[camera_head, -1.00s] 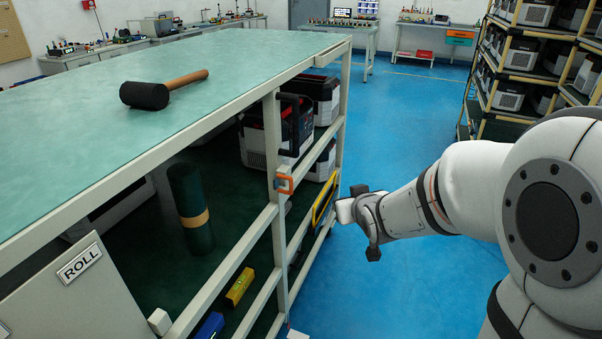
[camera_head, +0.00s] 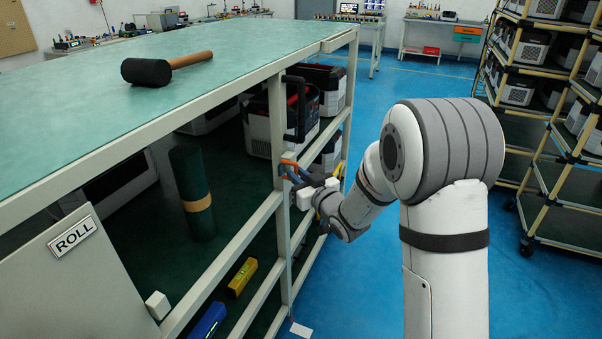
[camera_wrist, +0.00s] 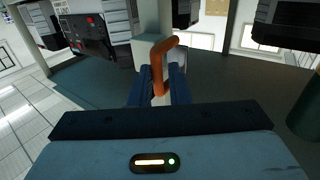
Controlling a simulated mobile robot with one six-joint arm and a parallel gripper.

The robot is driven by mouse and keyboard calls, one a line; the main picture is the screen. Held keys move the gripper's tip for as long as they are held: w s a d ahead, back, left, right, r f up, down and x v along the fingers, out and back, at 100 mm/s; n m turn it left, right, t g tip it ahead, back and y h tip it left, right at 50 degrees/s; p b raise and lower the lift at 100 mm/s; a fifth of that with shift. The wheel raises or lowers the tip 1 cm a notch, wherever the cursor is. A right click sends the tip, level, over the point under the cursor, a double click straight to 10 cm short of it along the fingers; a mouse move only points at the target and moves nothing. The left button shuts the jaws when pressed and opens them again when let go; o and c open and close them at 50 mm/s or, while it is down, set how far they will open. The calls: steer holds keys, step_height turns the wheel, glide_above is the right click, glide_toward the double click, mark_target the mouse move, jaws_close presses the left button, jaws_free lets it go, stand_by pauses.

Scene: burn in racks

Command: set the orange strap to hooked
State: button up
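In the wrist view the orange strap (camera_wrist: 161,64) shows as a curved loop, bent over at the top, in front of the pale post. My gripper (camera_head: 293,176) is at the post, level with the strap. In the wrist view its two dark blue fingers (camera_wrist: 160,90) flank the strap's lower end closely. I cannot tell whether they press on it.
A black mallet (camera_head: 166,68) lies on the green bench top (camera_head: 100,110). Under it are a dark green roll (camera_head: 188,170), a yellow level (camera_head: 242,277) and black-and-white cases (camera_head: 290,115). Pale rails (camera_head: 235,262) run beside my gripper. Racks (camera_head: 560,190) stand right; blue floor is open between.

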steer(key=shift+x, duration=0.8)
steer(key=shift+c, duration=0.6)
jaws_close()
